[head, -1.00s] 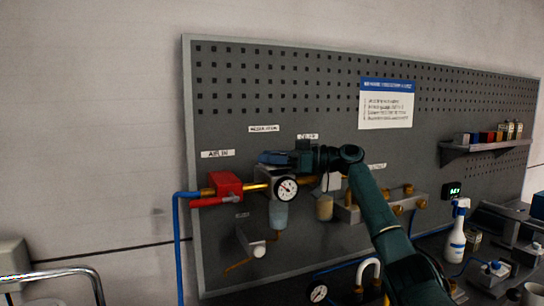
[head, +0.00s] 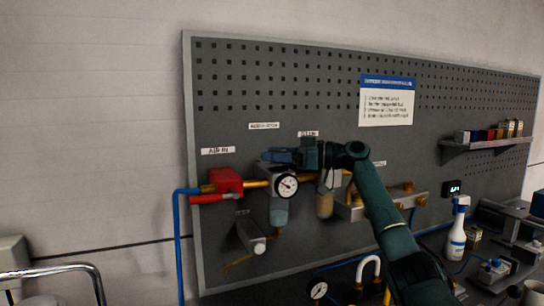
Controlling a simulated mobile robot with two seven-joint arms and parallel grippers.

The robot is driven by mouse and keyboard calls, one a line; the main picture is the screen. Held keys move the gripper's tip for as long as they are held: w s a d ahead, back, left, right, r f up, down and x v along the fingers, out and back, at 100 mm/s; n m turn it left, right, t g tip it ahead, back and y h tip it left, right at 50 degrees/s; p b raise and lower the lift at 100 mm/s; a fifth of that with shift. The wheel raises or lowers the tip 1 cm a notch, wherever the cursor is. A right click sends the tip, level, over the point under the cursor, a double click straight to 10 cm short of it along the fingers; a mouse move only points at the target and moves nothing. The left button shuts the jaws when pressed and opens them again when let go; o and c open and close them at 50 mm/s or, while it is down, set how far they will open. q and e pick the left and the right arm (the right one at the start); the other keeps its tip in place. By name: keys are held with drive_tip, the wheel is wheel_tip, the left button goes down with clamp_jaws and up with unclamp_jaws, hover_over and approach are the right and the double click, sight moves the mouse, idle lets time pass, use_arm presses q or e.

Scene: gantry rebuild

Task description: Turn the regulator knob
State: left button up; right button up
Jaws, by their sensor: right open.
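The regulator (head: 268,172) is mounted on the pegboard, in line with brass piping, with a round white gauge (head: 287,185) on its front and a clear bowl (head: 278,213) below. My right gripper (head: 283,156) is open at the regulator's top, coming in from the right. A blue part shows there; I cannot tell whether it is the knob or part of the gripper. The knob is hidden or not distinct, so contact cannot be judged. My left gripper is not in view.
A red valve (head: 226,182) sits left of the regulator, fed by a blue hose (head: 177,240). A second bowl (head: 324,205) and a manifold (head: 350,212) are to the right. A shelf (head: 485,146) and spray bottle (head: 457,232) stand farther right.

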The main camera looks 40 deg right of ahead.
use_arm(q)
drive_tip(key=b, duration=0.1)
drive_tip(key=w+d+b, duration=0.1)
drive_tip(key=b, duration=0.1)
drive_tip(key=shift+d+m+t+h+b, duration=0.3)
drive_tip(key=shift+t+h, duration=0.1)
use_arm(e)
drive_tip(key=v, duration=1.2)
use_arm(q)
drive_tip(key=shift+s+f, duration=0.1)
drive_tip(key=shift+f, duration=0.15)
